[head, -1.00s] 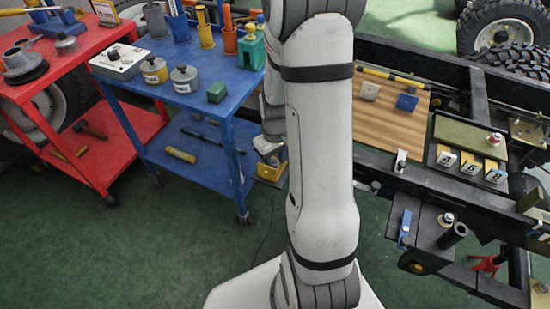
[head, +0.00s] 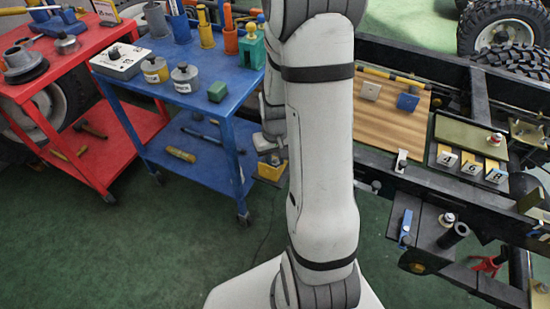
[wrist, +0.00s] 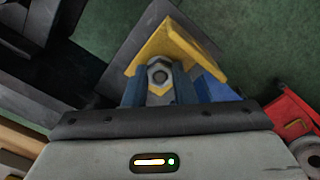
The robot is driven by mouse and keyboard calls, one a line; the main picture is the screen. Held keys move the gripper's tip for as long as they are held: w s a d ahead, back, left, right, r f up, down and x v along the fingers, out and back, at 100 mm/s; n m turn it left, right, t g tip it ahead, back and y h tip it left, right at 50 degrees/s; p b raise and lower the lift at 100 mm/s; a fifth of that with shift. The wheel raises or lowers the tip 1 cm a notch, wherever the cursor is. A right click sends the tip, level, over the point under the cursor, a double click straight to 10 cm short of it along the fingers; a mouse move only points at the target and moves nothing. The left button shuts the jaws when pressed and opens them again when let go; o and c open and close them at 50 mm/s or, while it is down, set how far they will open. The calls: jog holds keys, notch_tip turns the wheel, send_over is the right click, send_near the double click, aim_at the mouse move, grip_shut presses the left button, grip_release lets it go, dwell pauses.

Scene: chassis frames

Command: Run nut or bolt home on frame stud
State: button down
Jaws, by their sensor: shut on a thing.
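My gripper (wrist: 158,88) is shut on a grey hex nut (wrist: 158,72) with a dark round centre, held between its two blue-grey fingers in the wrist view. A yellow angled piece (wrist: 178,42) lies just beyond the nut; I cannot tell whether they touch. The chassis frame (head: 385,160) is on the right. A stud with a light metal fitting (head: 447,218) stands on its dark bracket; another fitting (head: 494,139) is on a green plate.
The blue cart (head: 225,112) carries labelled pots (head: 184,78), a grey box (head: 120,62) and coloured holders. A red cart (head: 110,160) stands at the left. A wooden board (head: 385,130) and numbered blocks (head: 468,168) are on the frame. Green floor between is clear.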

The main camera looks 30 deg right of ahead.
jog(key=shift+d+m, duration=0.1)
jog(key=shift+m, duration=1.3)
jog(key=shift+w, duration=0.1)
jog(key=m, duration=0.3)
jog(key=shift+m, duration=1.5)
jog(key=shift+m, duration=1.1)
jog(key=m, duration=0.3)
jog(key=shift+w+m, duration=0.1)
jog(key=shift+m, duration=0.3)
